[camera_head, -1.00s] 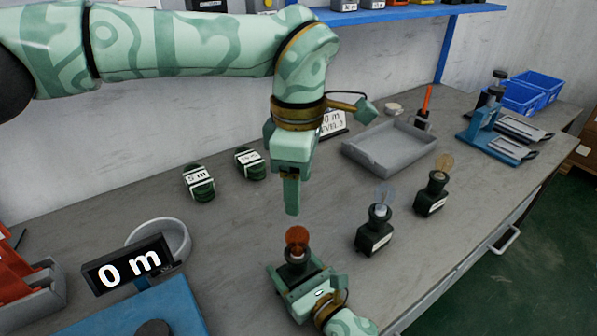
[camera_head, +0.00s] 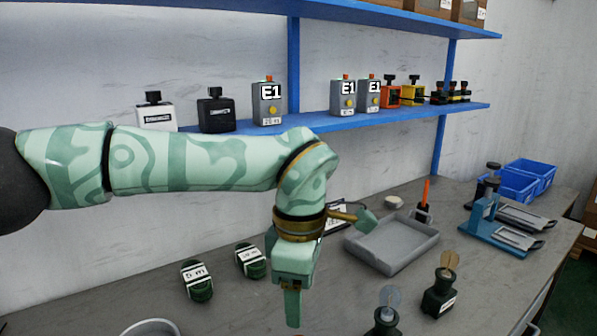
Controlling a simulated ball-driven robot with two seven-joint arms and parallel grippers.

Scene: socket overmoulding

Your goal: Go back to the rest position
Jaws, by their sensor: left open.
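My left gripper (camera_head: 292,303) hangs pointing down over the workbench, at the end of my pale green patterned arm that comes in from the left. It is open, with nothing seen between its fingers. It is apart from the two dark green labelled items (camera_head: 197,281) to its left; the nearer label reads "5 m". My right gripper is out of the picture.
A grey tray (camera_head: 392,268) and a blue stand (camera_head: 486,228) are on the bench, with blue bins (camera_head: 517,185) behind. A blue shelf (camera_head: 330,126) above the bench holds bottles and E1 boxes. A round grey bowl (camera_head: 150,328) shows at the bottom edge.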

